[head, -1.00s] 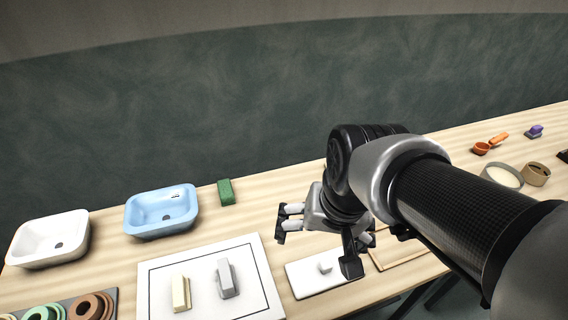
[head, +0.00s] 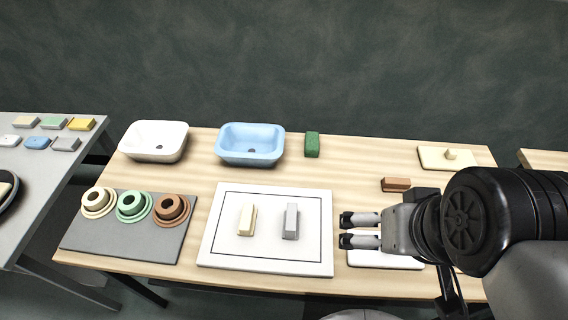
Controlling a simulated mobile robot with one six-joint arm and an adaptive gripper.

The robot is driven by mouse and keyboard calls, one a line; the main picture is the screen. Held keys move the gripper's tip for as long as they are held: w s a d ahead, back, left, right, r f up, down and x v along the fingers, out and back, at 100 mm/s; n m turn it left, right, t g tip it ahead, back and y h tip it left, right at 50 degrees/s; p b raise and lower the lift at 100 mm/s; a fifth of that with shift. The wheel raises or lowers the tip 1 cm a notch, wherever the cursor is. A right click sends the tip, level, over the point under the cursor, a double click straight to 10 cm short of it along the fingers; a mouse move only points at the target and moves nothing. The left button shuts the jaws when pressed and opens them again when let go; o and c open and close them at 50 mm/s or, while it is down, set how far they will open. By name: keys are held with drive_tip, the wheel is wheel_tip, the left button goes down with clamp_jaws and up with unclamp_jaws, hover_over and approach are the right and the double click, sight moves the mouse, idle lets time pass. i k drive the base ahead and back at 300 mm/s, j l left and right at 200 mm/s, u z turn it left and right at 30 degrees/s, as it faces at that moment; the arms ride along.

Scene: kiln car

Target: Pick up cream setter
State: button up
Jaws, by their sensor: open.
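The cream setter (head: 246,221) is a small pale block with its long side pointing away from me. It stands on the left part of a white board (head: 215,251) with a thin dark outline. A grey block (head: 291,222) stands to its right on the same board, with a gap between them. My gripper (head: 346,231) is open and empty, with its fingers pointing left. It is at the right edge of the white board, to the right of both blocks and apart from the cream setter. Whether the fingers overhang the board's edge is hard to tell.
A white basin (head: 155,142), a blue basin (head: 250,145) and a green block (head: 312,145) stand along the back. A grey mat (head: 130,243) with cream, green and brown ring pieces lies left. A white slab (head: 385,261) lies partly under my gripper. A brown block (head: 396,184) is behind it.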

sight(247, 225)
drive_tip(key=j+u, duration=0.15)
drive_tip(key=u, duration=0.8)
drive_tip(key=i+j+z, duration=0.15)
drive_tip(key=j, duration=0.25)
drive_tip(key=i+j+z, duration=0.15)
drive_tip(key=j, duration=0.25)
drive_tip(key=i+j+z, duration=0.15)
drive_tip(key=j, duration=0.3)
drive_tip(key=i+j+z, duration=0.2)
drive_tip(key=j, duration=0.25)
drive_tip(key=k+z, duration=0.1)
drive_tip(key=z, duration=1.35)
